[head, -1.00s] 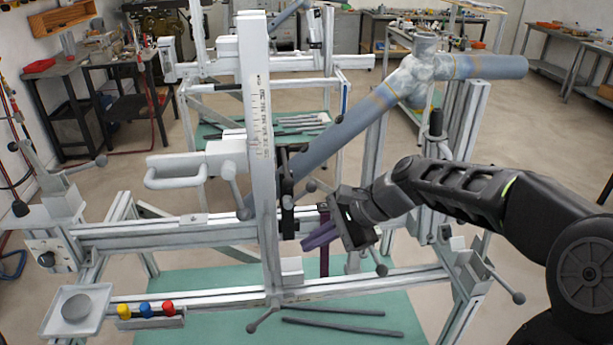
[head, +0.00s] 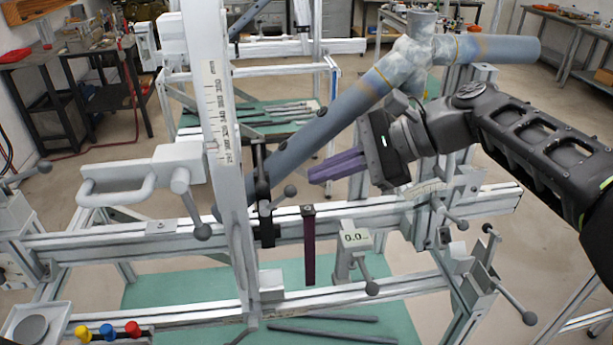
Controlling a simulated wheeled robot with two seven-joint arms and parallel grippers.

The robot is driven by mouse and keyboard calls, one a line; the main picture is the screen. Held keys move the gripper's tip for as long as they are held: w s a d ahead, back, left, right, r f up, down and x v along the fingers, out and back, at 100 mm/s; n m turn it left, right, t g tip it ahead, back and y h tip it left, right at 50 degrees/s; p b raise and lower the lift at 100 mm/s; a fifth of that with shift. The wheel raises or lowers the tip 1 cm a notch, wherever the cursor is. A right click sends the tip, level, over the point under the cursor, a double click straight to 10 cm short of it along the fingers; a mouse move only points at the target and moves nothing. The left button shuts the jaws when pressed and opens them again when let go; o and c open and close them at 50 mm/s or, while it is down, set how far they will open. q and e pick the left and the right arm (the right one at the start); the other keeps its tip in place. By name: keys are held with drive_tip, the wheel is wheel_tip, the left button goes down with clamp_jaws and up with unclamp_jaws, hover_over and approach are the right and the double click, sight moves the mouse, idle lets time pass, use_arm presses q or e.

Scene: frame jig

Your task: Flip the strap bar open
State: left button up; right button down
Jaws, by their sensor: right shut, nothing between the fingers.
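A dark purple bar (head: 309,250) hangs straight down from a small black mount in front of the middle rail. A black upright bracket (head: 263,195) stands to its left, by the lower end of the blue-grey tube (head: 330,118). I cannot tell for sure which of these is the strap bar. My right gripper (head: 312,176) has purple fingers shut together, with nothing between them. They point left, above the hanging bar and apart from it, in front of the tube. My left gripper is out of view.
A tall white post with a scale (head: 219,120) stands left of the bracket. Lever handles (head: 516,306) stick out at right. Dark rods (head: 333,333) lie on the green surface below.

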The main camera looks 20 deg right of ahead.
sight(260, 164)
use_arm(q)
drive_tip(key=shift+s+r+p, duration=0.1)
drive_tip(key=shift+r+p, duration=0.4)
use_arm(e)
drive_tip(key=x, duration=0.9)
drive_tip(key=shift+a, duration=0.1)
